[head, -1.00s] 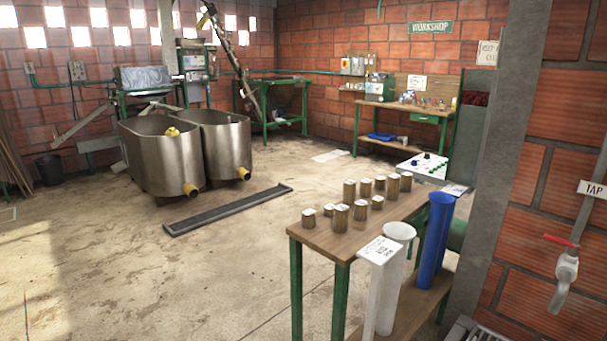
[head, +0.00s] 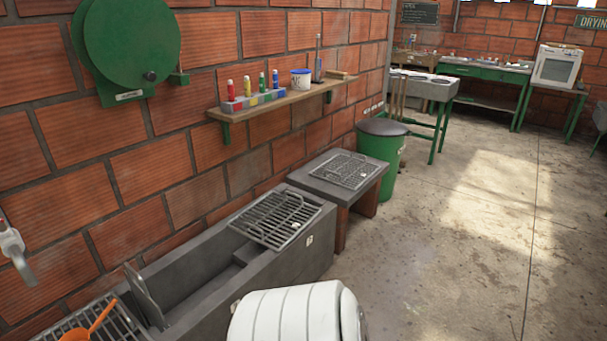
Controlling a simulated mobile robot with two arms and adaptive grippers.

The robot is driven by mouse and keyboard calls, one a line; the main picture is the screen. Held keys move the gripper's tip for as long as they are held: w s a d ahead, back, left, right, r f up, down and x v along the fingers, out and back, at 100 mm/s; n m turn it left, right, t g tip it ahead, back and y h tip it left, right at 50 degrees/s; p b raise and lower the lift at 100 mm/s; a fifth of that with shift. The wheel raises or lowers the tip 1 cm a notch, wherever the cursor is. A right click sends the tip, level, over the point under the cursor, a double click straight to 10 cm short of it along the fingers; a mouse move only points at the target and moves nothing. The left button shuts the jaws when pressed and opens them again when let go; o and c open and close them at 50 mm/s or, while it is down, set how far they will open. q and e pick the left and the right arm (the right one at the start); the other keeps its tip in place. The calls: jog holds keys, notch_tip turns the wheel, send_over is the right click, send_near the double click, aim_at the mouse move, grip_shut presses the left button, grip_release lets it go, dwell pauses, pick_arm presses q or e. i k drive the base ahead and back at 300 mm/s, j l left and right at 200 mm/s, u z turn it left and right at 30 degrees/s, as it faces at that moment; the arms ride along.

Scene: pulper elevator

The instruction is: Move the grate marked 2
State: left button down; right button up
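Three metal grates show in the head view. One grate (head: 278,217) with a raised handle lies across the far end of the long grey trough (head: 318,222). A second grate (head: 344,170) lies flat on a low grey slab (head: 322,187) just beyond the trough. A third grate (head: 122,322) is at the bottom left, cut by the frame edge, with an orange scoop-like thing (head: 90,326) on it. Small pale marks show on the first two, but I cannot read them, so I cannot tell which is marked 2. Neither of my grippers is in view.
A thin upright plate (head: 147,297) stands in the trough. A wall shelf (head: 262,108) with bottles and a tub hangs above it. A green bin (head: 380,155) stands beyond the slab. The concrete floor (head: 455,250) to the right is clear.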

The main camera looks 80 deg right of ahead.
aim_at(275, 214)
jog(key=z, duration=2.6)
jog(key=i+l+z, duration=0.1)
jog(key=i+l, duration=0.15)
jog(key=i, duration=0.3)
